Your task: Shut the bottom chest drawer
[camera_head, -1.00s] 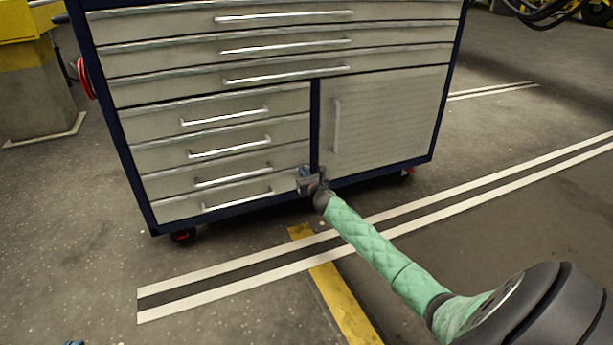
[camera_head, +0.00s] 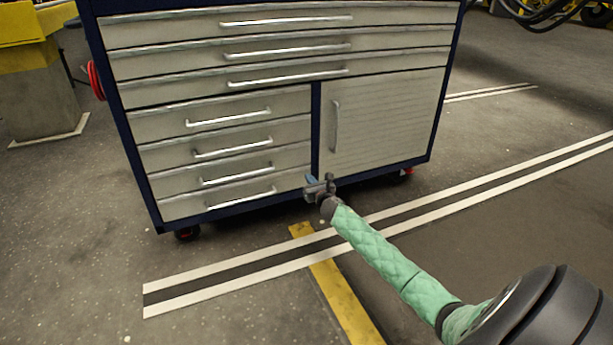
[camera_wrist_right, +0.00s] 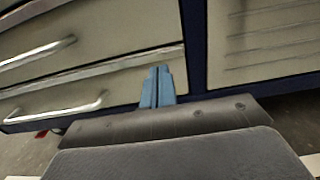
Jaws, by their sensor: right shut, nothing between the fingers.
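The grey tool chest with a dark blue frame (camera_head: 317,130) stands ahead on the floor. Its bottom drawer (camera_head: 180,208) is at the lower left, with a silver bar handle (camera_head: 240,199); its front looks level with the drawers above. My right gripper (camera_head: 310,182) is shut and empty near the right end of that drawer. In the right wrist view its blue fingers (camera_wrist_right: 157,88) are together in front of the drawer face, with the bottom handle (camera_wrist_right: 75,112) to their left. I cannot tell whether the fingertips touch the drawer. My left gripper is out of view.
A door with an upright handle (camera_head: 335,127) fills the chest's lower right. Red casters (camera_head: 187,233) hold the chest off the floor. White floor lines (camera_head: 230,280) and a yellow strip (camera_head: 340,300) cross open floor in front. A yellow-topped pillar (camera_head: 45,95) stands at the left.

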